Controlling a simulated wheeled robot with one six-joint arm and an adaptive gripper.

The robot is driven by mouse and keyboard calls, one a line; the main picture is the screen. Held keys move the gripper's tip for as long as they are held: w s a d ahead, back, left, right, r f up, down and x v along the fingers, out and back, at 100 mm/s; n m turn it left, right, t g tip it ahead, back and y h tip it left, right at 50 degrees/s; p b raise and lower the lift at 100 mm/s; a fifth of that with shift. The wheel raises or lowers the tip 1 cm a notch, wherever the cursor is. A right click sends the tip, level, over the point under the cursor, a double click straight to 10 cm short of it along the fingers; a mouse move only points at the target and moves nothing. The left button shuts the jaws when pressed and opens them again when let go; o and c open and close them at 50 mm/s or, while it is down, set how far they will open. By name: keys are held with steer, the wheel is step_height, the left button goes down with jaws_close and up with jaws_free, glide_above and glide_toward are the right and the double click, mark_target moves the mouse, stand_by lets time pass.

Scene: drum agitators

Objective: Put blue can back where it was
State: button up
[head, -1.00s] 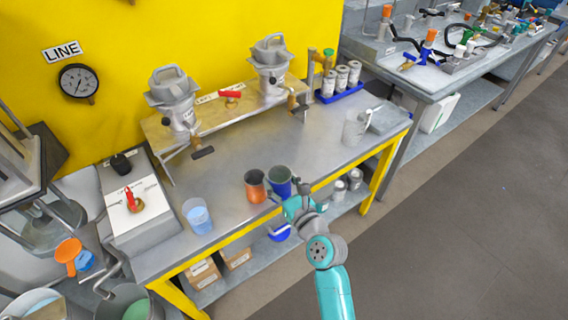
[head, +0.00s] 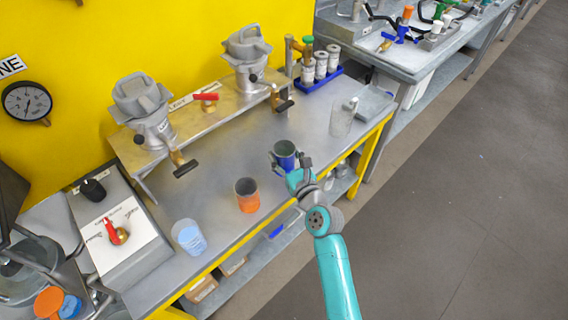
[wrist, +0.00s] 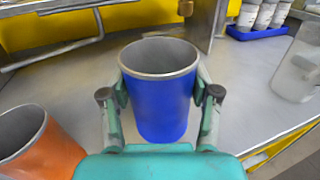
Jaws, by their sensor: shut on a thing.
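The blue can (head: 285,152) is an open-topped, upright cylinder with a grey rim and inside. It also fills the middle of the wrist view (wrist: 160,92). My gripper (head: 290,166) is shut on it, with one finger on each side of the can in the wrist view (wrist: 160,98). The can is over the front part of the grey table (head: 225,180); I cannot tell whether its bottom touches the top. The orange can (head: 247,196) stands to its left, apart from it, and is partly cut off in the wrist view (wrist: 38,145).
A light blue cup (head: 189,237) stands at the table's left front. A clear jug (head: 342,117) stands to the right. A blue tray (head: 318,80) holds several white canisters at the back. Two grey machines sit on a raised shelf (head: 205,117). The table between is clear.

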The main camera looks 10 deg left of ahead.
mark_target(289, 170)
steer(key=shift+f, duration=2)
steer(key=shift+f, duration=0.1)
steer(key=o, duration=1.2)
steer(key=shift+o, duration=0.2)
steer(key=v, duration=1.2)
